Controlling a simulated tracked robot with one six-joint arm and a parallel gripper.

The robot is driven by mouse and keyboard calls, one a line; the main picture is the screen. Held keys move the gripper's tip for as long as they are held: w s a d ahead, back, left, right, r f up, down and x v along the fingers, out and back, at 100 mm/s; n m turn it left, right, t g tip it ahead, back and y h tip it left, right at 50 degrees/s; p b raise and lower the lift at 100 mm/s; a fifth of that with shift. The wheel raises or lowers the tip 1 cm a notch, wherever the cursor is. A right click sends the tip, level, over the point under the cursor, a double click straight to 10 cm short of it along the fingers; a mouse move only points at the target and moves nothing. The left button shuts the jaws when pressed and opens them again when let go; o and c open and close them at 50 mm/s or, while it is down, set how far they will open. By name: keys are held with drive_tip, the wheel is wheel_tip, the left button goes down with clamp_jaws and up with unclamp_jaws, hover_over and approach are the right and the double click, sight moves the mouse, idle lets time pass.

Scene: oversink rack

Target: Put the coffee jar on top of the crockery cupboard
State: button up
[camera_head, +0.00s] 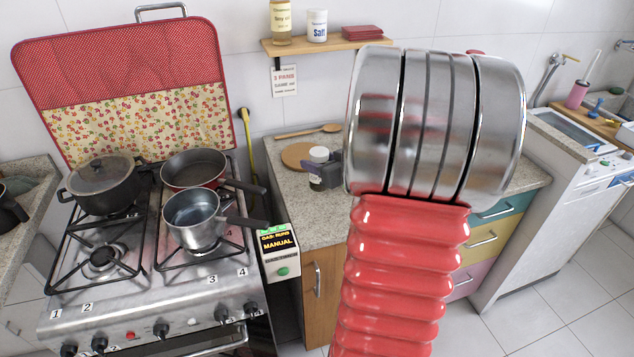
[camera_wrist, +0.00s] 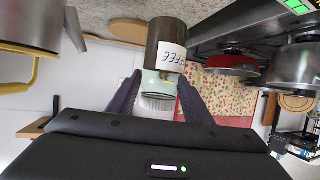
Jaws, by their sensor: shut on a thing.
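The coffee jar (camera_head: 317,178) is dark with a white lid and stands upright at the counter's left part in the head view. My gripper (camera_head: 328,172) is shut on it from the right. In the wrist view the picture is turned over, and the jar (camera_wrist: 172,38) shows its white label, with the pale lid end between the two dark fingers of my gripper (camera_wrist: 158,97). I cannot tell whether the jar's base touches the counter. My red ribbed arm hides much of the counter. No crockery cupboard can be made out for certain.
The granite counter (camera_head: 290,215) holds a round wooden board (camera_head: 297,155) and a wooden spoon (camera_head: 310,130) behind the jar. A stove (camera_head: 140,290) with several pots stands left. A wall shelf (camera_head: 335,44) above carries a bottle, a salt jar and red cloths.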

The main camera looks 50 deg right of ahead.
drive_tip(key=shift+f, duration=0.8)
drive_tip(key=shift+f, duration=1.85)
drive_tip(key=o, duration=1.4)
drive_tip(key=shift+f, duration=0.15)
drive_tip(key=shift+o, duration=0.2)
